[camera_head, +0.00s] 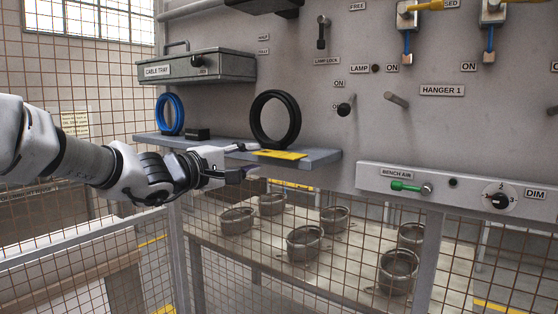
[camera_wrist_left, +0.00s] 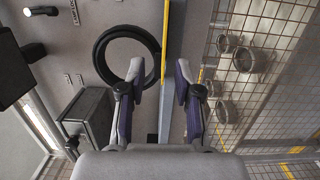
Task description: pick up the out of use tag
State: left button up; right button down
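The yellow out of use tag (camera_head: 282,154) lies flat on the grey shelf (camera_head: 322,157), overhanging or at its front edge, in front of the black coil. In the left wrist view the tag (camera_wrist_left: 165,42) shows nearly edge-on as a thin yellow strip, beyond the fingertips. My left gripper (camera_head: 246,159) is open and empty at the shelf's front edge, left of the tag. In the left wrist view its two fingers (camera_wrist_left: 160,76) stand on either side of the shelf edge, with the tag ahead between them. My right gripper is in neither view.
A black coil (camera_head: 275,119), a blue coil (camera_head: 170,115) and a small black block (camera_head: 197,134) are on the shelf. The cable tray box (camera_head: 215,66) hangs above. A panel with switches and pegs stands behind. Wire mesh (camera_head: 240,270) lies below, with several round baskets beyond.

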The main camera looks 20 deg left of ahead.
aim_at(274, 157)
pick_arm(q)
jog(key=p+x, duration=0.2)
jog(key=x, duration=0.1)
jog(key=p+x, duration=0.2)
jog(key=x, duration=0.1)
jog(key=shift+w+d+f, duration=0.1)
jog(key=shift+w+d, duration=0.05)
jog(key=shift+d, duration=0.45)
jog(key=shift+f, duration=0.15)
jog(key=shift+a+f, duration=0.1)
jog(key=shift+a, duration=0.35)
jog(key=shift+c, duration=0.3)
jog(key=c, duration=0.6)
jog(key=shift+d, duration=0.3)
grip_shut()
jog(key=shift+a, duration=0.15)
